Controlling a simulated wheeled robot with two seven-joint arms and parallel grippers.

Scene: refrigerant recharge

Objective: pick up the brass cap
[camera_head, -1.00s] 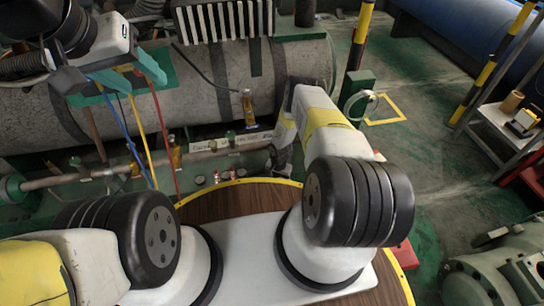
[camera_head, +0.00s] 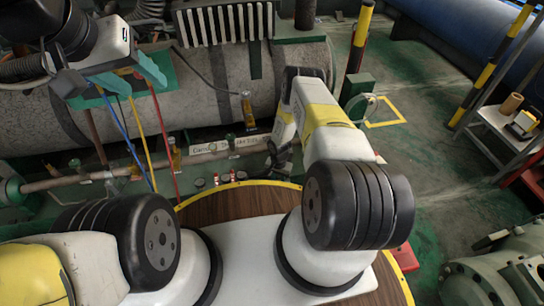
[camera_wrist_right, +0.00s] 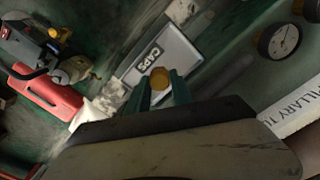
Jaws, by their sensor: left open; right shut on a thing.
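The brass cap (camera_wrist_right: 160,78) shows in the right wrist view as a round golden piece between the two green fingertips of my right gripper (camera_wrist_right: 160,88). The right gripper is shut on it. Behind it lies a pale tray or panel lettered CAPS (camera_wrist_right: 168,62). In the head view the right gripper sits low behind my right forearm, and the cap cannot be made out there. My left gripper (camera_head: 118,82) is open at the upper left, with teal fingertips apart. Blue, yellow and red hoses hang just below it.
A large grey tank (camera_head: 220,90) and a pipe with brass valves (camera_head: 175,155) lie ahead. The right wrist view shows a red tool or cylinder (camera_wrist_right: 45,95) at left and a round gauge (camera_wrist_right: 278,40) at right. A white cart (camera_head: 508,130) stands at far right. Green floor is open at right.

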